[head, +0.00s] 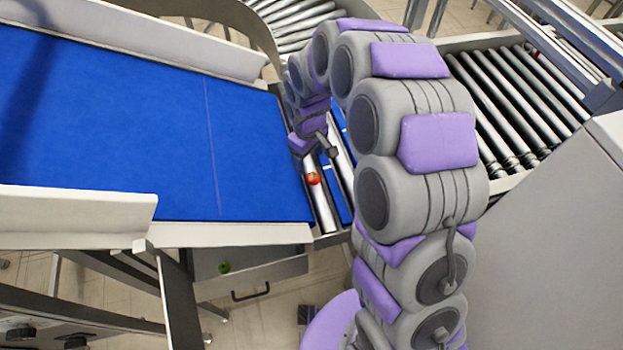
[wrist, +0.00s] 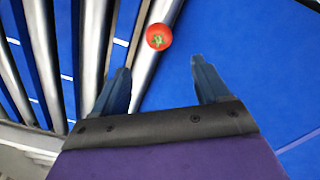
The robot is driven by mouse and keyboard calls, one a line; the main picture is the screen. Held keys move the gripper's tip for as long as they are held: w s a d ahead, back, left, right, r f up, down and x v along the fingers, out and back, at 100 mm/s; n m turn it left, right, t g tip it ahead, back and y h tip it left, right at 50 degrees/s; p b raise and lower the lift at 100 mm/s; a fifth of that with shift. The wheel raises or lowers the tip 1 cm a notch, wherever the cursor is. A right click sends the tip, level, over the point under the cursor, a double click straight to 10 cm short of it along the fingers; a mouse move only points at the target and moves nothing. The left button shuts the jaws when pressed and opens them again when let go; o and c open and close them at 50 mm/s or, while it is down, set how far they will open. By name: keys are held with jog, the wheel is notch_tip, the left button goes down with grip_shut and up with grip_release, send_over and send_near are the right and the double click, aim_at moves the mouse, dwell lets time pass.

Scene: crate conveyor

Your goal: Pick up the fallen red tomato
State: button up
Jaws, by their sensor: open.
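The red tomato (wrist: 159,36) with a green stem star rests on a metal roller (wrist: 146,72) at the edge of the blue belt (wrist: 245,55). In the head view the tomato (head: 313,179) sits on the rollers just past the belt's right end, close below my gripper (head: 312,150). In the wrist view my gripper (wrist: 162,82) has its two fingers apart with nothing between them. The tomato lies beyond the fingertips, roughly in line with the gap between them. My arm hides part of the rollers in the head view.
The wide blue belt (head: 110,120) has raised pale side walls (head: 80,212). More rollers (head: 515,100) run at the upper right. The belt's visible surface is clear.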

aim_at(312, 175)
jog(key=f, duration=0.4)
jog(key=shift+d+f, duration=0.2)
jog(key=shift+d, duration=0.1)
jog(key=f, duration=0.1)
jog(key=f+b, duration=0.1)
jog(key=f, duration=0.3)
jog(key=shift+s+b, duration=0.25)
jog(key=shift+b, duration=0.05)
jog(key=shift+r, duration=0.1)
jog(key=c, duration=1.1)
jog(key=shift+r, duration=0.15)
